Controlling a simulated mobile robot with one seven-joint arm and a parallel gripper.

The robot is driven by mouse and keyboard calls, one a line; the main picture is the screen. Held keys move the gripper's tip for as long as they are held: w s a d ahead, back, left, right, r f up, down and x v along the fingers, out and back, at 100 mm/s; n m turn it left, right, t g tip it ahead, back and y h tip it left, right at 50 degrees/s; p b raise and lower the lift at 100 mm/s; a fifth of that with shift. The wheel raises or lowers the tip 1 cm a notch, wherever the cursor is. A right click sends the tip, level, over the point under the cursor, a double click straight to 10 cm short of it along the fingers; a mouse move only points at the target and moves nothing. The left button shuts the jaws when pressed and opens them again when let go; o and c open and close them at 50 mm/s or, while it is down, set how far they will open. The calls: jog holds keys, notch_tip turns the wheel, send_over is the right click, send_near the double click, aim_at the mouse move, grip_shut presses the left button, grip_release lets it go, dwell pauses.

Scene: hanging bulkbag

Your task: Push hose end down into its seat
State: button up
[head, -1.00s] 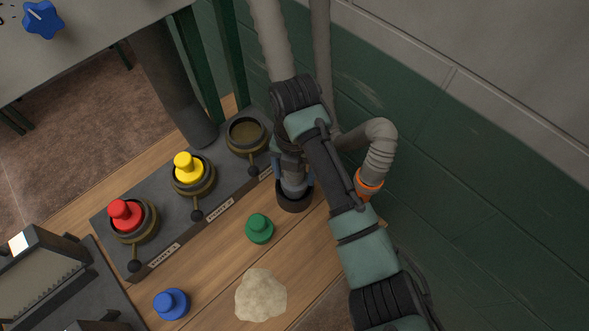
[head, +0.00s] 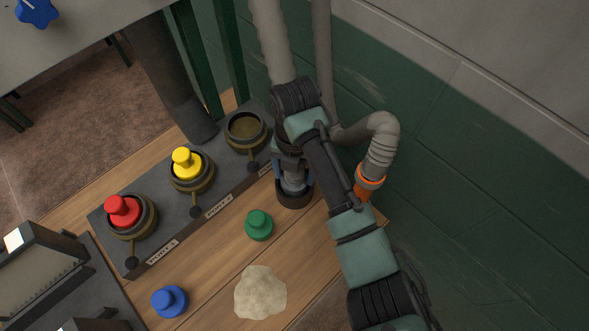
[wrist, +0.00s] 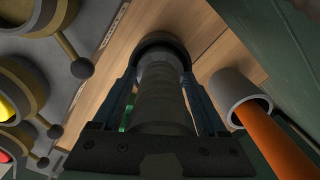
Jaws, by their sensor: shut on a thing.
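The grey ribbed hose end (wrist: 160,95) stands between the two fingers of my gripper (wrist: 160,80), which is shut on it. In the head view my gripper (head: 291,165) is partly covered by my own arm. The seat, a dark round cup (head: 294,199), stands on the wooden top under the hose end. The hose's lower end shows inside the cup's rim, and the rim (wrist: 160,39) also curves around it in the wrist view. How deep it sits is hidden.
A panel left of the cup bears a red plug (head: 122,211), a yellow plug (head: 187,163) and an open socket (head: 246,131). A green plug (head: 258,225), a blue plug (head: 169,301) and a pale lump (head: 260,293) lie nearby. A bent pipe with an orange collar (head: 370,181) stands close right.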

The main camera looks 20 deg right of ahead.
jog(key=shift+f, duration=0.2)
jog(key=o, duration=1.4)
notch_tip(320, 180, up, 12)
jog(key=shift+f+p, duration=0.15)
jog(key=shift+p, duration=1.1)
jog(key=shift+r+p, duration=0.3)
jog(key=shift+r, duration=0.35)
